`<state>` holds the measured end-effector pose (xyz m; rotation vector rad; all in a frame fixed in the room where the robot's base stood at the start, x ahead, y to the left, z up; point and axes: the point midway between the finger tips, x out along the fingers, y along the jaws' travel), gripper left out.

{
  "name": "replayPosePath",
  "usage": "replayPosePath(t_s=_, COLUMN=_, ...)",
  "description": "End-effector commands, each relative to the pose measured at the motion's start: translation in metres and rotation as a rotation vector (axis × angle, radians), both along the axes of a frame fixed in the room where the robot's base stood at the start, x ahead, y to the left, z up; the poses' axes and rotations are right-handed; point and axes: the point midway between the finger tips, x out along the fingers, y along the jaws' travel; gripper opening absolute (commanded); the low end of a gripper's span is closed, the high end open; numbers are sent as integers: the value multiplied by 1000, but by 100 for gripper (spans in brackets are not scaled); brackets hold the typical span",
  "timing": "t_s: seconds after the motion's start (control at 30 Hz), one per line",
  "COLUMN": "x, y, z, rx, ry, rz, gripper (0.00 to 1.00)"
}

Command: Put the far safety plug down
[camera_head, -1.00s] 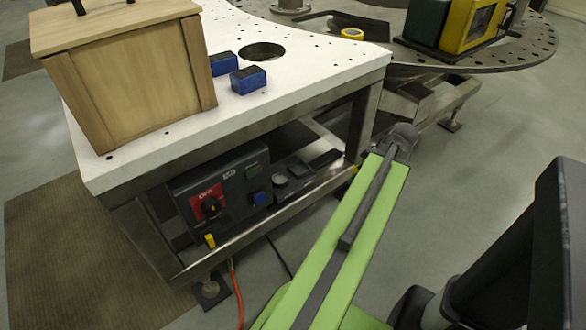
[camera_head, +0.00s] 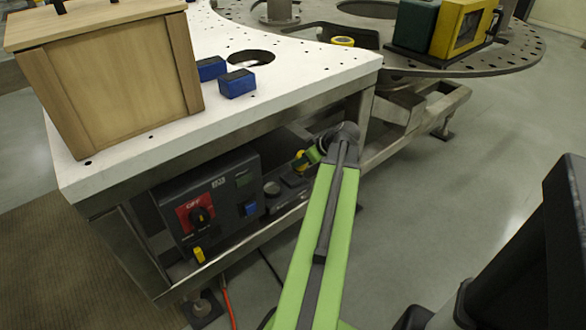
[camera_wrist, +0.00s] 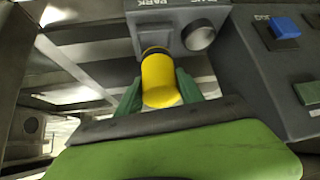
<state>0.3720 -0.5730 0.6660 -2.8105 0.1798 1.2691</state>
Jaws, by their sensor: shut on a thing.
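The yellow safety plug (camera_wrist: 161,80) is between the green fingers of my gripper (camera_wrist: 158,91) in the wrist view, shut on its sides. Its dark-banded upper end is at the grey block labelled PARK (camera_wrist: 178,12); I cannot tell whether it is seated or only close. A round grey socket (camera_wrist: 200,38) is just right of the plug. In the head view the plug (camera_head: 299,160) is a small yellow spot at my gripper (camera_head: 304,157), under the white table beside the control box. Another yellow plug-like piece (camera_head: 199,255) is at the box's lower front.
The control box (camera_head: 212,199) has a red OFF switch (camera_head: 196,214) and a blue button (camera_head: 250,209). The white table (camera_head: 300,70) overhangs my gripper, and a metal leg (camera_head: 357,121) stands close right. A wooden crate (camera_head: 115,85) and blue blocks (camera_head: 237,83) are on top.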

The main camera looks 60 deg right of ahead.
Motion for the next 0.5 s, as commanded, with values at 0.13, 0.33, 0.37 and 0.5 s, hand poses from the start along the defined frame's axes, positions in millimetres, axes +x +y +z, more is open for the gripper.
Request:
replayPosePath(t_s=0.13, x=17, y=-2, z=-31, rx=-1, ry=0, rz=1, gripper=0)
replayPosePath(t_s=0.33, x=22, y=-3, z=-41, rx=0, ry=0, rz=0, gripper=0)
replayPosePath(t_s=0.37, x=22, y=-3, z=-40, rx=0, ry=1, rz=0, gripper=0)
replayPosePath(t_s=0.5, x=23, y=-3, z=-45, rx=-1, ry=1, rz=1, gripper=0)
